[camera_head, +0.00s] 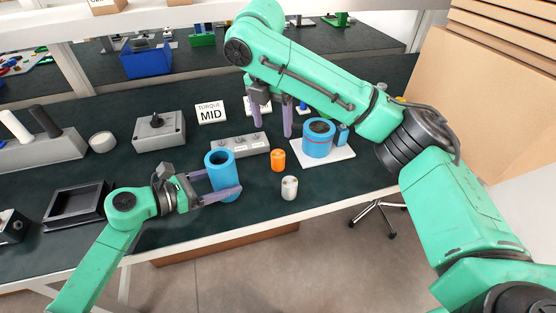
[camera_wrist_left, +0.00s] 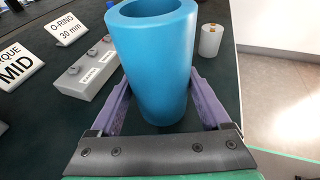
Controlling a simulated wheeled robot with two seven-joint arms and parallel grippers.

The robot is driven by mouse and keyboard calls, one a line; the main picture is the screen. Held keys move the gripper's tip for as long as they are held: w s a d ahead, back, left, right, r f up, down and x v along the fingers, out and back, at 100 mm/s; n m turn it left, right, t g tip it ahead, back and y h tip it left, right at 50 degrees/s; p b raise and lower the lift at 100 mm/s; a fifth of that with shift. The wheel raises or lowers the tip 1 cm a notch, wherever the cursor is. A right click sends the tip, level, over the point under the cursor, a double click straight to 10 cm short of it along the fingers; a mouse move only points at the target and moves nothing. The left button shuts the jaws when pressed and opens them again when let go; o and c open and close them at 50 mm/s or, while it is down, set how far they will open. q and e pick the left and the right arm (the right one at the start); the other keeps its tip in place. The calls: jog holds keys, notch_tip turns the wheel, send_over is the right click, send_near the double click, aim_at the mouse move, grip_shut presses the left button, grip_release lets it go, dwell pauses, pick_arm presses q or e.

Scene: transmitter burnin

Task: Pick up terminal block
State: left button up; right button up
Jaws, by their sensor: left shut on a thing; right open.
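My left gripper (camera_head: 224,181) is shut on a blue hollow cylinder (camera_head: 219,172), one finger on each side. The cylinder also fills the middle of the left wrist view (camera_wrist_left: 160,65), upright with its open top showing. My right gripper (camera_head: 272,122) is open and empty, fingers pointing down over the table behind the grey block. I cannot tell for sure which thing is the terminal block. A white cylinder (camera_head: 289,188) and an orange cylinder (camera_head: 278,160) stand to the right of the held cylinder.
Table space before the black tray is narrow.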

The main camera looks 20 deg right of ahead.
aim_at(278, 154)
jog(key=f, duration=0.4)
jog(key=w+d+f, duration=0.1)
jog(key=f, duration=0.6)
jog(key=shift+w+d+f, duration=0.3)
jog(key=shift+w+d, duration=0.1)
grip_shut()
